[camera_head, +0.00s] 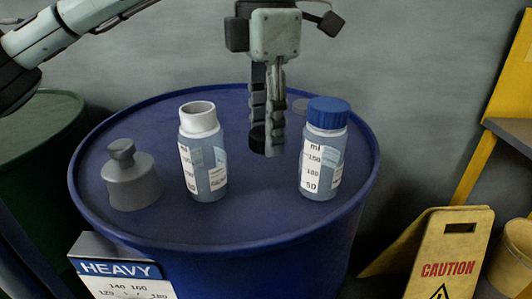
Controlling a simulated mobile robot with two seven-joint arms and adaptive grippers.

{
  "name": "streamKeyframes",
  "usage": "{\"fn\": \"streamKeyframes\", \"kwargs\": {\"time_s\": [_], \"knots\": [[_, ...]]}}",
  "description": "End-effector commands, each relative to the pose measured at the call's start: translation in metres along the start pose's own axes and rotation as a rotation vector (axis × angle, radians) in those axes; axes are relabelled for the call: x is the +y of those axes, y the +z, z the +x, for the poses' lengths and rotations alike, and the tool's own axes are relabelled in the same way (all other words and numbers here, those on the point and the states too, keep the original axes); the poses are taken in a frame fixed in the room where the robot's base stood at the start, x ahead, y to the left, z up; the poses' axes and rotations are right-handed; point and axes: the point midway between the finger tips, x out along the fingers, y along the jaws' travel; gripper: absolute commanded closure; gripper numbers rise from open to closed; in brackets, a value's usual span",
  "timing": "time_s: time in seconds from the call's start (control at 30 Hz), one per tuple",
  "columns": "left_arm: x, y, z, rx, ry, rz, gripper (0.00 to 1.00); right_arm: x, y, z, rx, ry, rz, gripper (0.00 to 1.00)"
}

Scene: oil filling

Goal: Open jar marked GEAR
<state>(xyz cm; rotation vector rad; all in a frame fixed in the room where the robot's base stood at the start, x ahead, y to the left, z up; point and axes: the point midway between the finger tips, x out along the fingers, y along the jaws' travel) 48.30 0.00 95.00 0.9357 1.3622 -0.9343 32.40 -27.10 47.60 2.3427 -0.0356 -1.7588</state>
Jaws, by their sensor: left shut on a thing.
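A jar with a white neck (205,165) stands upright on the blue drum; its top looks open, with no cap on it. A second jar (322,160) stands upright to the right with a blue cap (328,112) on. Both have a measuring scale, but I cannot read the word GEAR on either. My left gripper (267,148) points down between and slightly behind the jars. It is shut on a dark round thing (257,138), which looks like a cap and is partly hidden by the fingers. My right gripper is not in view.
The blue drum (250,225) has a raised rim. A grey knobbed object (130,180) stands at its left. A box marked HEAVY (120,270) is in front, a green drum (40,125) at left, a yellow caution sign (450,255) at right. The drum's front top is clear.

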Motion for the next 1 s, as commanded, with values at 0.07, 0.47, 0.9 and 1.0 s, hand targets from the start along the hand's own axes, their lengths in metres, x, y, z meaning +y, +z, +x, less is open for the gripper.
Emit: {"fn": "streamKeyframes", "kwargs": {"time_s": [0.07, 0.47, 0.9, 1.0], "knots": [[0.000, 0.000, 0.008, 0.000, 0.000, 0.000, 0.95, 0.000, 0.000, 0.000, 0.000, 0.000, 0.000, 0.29], [0.000, 0.000, 0.049, -0.001, 0.000, 0.000, 0.95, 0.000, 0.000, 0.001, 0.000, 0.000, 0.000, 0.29], [0.000, 0.000, 0.051, -0.001, 0.001, 0.000, 0.57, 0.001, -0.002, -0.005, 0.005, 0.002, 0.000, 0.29], [0.000, 0.000, 0.051, -0.001, 0.001, 0.000, 0.44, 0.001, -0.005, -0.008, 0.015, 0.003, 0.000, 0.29]]}}
